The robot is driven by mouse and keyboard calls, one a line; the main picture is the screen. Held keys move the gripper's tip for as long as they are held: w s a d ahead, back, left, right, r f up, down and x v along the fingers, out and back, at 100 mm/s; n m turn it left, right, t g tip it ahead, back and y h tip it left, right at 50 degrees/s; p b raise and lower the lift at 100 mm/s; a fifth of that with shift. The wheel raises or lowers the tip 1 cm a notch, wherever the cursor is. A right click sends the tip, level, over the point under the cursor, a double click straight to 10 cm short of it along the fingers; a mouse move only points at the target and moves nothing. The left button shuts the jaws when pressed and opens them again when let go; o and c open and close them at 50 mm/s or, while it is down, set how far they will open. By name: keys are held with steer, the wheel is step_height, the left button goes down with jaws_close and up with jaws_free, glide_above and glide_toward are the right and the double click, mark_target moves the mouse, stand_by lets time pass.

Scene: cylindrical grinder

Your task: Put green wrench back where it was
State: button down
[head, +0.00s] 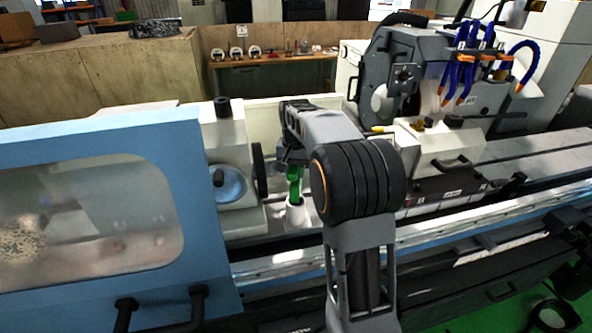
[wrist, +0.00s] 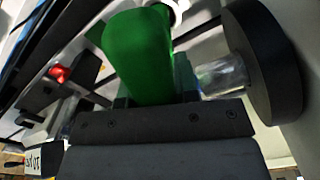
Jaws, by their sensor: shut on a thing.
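The green wrench (head: 294,183) hangs below my gripper (head: 291,162) in the head view, near the middle of the grinder. My gripper is shut on it. In the wrist view the wrench (wrist: 137,50) is a broad green shape running up and away from the gripper (wrist: 153,102). A small white cup-like holder (head: 297,214) stands on the machine bed directly below the wrench. The lower end of the wrench meets the holder's top in the head view; I cannot tell how deep it sits. A white rounded part (wrist: 180,8) shows at the wrench's far end in the wrist view.
A dark round disc (wrist: 264,62) with a shiny shaft lies close to the right in the wrist view. A blue guard with a window (head: 100,215) stands at left in the head view. The wheel head (head: 405,80) with blue hoses is behind at right.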

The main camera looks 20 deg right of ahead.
steer(key=c, duration=0.9)
jaws_free()
steer(key=shift+f, duration=0.1)
steer(key=shift+o, duration=0.2)
step_height(320, 180, up, 12)
steer(key=shift+s+a+r, duration=0.25)
steer(key=shift+s+a, duration=0.05)
steer(key=shift+s, duration=0.05)
steer(key=s+a+f+n+t, duration=0.1)
steer(key=s+a+f+n, duration=0.1)
steer(key=s, duration=0.5)
steer(key=s+a+f+n+t, duration=0.2)
steer(key=s+a+f, duration=0.2)
steer(key=s, duration=0.3)
steer(key=s+a+f+n+t, duration=0.2)
steer(key=s+a+f, duration=0.1)
steer(key=s+f, duration=0.2)
steer(key=shift+s+a+n, duration=0.3)
steer(key=shift+s+a, duration=0.05)
steer(key=shift+s, duration=0.85)
